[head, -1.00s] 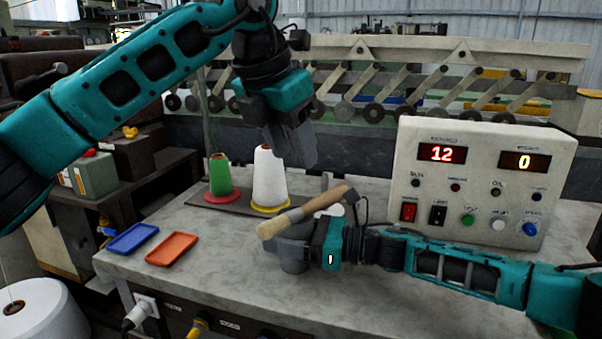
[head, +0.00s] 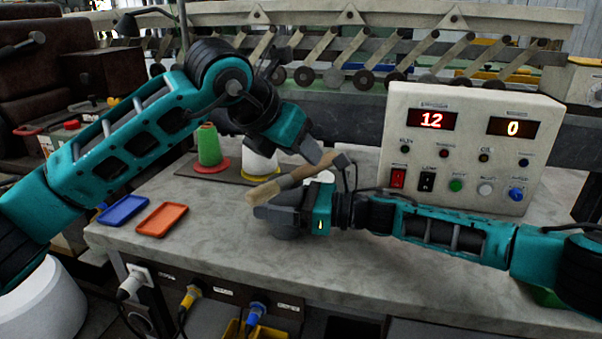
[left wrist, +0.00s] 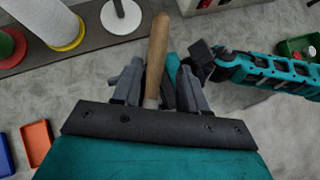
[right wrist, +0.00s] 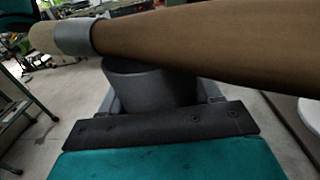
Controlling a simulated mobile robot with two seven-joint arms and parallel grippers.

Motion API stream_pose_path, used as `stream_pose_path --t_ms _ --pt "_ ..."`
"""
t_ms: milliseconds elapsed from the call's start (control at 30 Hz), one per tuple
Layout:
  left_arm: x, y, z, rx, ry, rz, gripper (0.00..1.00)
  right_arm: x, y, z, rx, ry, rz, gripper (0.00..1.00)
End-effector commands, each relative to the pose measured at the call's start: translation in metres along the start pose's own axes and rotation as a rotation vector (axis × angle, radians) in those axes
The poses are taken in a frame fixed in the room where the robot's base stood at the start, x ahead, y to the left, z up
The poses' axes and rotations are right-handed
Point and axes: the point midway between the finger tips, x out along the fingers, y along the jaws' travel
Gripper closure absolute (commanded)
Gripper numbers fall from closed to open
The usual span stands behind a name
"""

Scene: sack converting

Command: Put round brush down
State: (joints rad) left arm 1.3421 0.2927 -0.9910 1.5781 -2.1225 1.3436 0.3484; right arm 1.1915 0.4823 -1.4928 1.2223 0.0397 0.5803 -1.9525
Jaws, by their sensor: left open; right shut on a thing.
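The round brush (head: 300,177) has a pale wooden handle and light bristles at its left end. It is held above the worktable (head: 220,240), tilted with the handle end up to the right. My right gripper (head: 281,213) is shut at the brush. In the right wrist view the brush (right wrist: 200,40) crosses the top, with a grey band near the bristles and a dark grey round piece below it between the fingers. My left gripper (head: 328,160) is open at the handle end. In the left wrist view the handle (left wrist: 157,60) runs between its fingers; contact is unclear.
A green cone (head: 208,146) and a partly hidden white cone (head: 258,162) stand behind the grippers. A blue tray (head: 123,210) and an orange tray (head: 162,219) lie at left. A control box (head: 465,150) stands at right. The table front is clear.

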Motion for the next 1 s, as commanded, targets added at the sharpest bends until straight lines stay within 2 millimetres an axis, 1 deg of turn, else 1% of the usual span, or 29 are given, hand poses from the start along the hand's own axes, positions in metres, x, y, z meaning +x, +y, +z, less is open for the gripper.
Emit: stream_pose_path --t_ms 167,300,400,500,700,767,1000 --pt "0.015 0.001 -0.003 -0.001 0.002 0.0 0.57 0.0 0.0 0.0 0.0 0.0 0.0 0.67" --pt "0.037 0.003 -0.007 -0.001 0.002 0.0 0.57 0.0 0.0 0.0 0.0 0.0 0.0 0.67" --pt "0.049 0.003 -0.006 -0.001 0.001 -0.001 0.57 0.0 0.0 0.0 0.0 0.0 0.0 0.67" --pt "0.055 0.003 -0.006 0.001 0.001 0.001 0.57 0.0 0.0 0.0 0.0 0.0 0.0 0.67" --pt "0.055 0.004 -0.006 0.001 0.001 0.001 0.57 0.0 0.0 0.0 0.0 0.0 0.0 0.67" --pt "0.055 0.004 -0.006 0.001 0.001 0.001 0.61 0.0 0.0 0.0 0.0 0.0 0.0 0.67" --pt "0.055 0.004 -0.006 0.001 0.0 0.001 0.84 0.0 0.0 0.0 0.0 0.0 0.0 0.67"
